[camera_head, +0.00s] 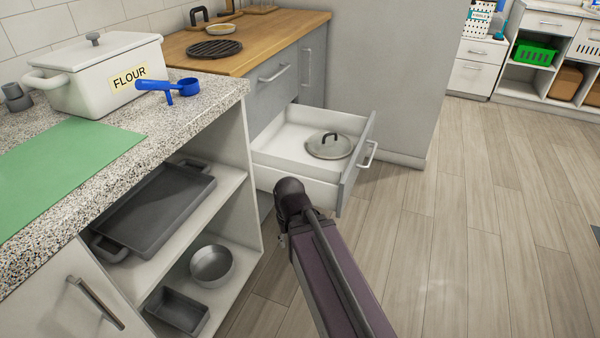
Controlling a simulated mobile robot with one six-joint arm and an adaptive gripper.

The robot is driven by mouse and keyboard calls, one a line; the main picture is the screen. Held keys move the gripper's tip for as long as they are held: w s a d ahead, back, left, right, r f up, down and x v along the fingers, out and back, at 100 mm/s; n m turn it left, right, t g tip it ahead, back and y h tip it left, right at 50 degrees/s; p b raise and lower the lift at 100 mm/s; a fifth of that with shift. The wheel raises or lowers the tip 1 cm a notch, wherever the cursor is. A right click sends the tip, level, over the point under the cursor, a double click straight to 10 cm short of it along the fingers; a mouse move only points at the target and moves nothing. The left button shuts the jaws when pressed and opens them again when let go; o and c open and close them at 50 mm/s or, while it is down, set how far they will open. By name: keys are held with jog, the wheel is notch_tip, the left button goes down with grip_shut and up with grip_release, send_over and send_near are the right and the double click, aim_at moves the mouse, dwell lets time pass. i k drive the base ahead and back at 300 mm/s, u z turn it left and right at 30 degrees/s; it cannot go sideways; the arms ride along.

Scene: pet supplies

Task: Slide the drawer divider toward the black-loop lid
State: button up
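The open drawer (290,168) is white inside with a grey front, pulled out below the wooden counter. The black-loop lid (322,152), a round grey lid with an upright dark loop handle, lies flat inside it towards the right.
A speckled counter on the left holds a white flour pot (105,80), a blue scoop (168,88) and a green mat (65,160). Below are shelves with a tray (155,215) and a round pan (211,264). The floor (480,250) to the right is clear.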

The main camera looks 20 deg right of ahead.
aim_at(319, 172)
jog(key=u, duration=0.55)
jog(key=k, duration=1)
jog(key=z, duration=0.7)
jog(key=i, duration=1)
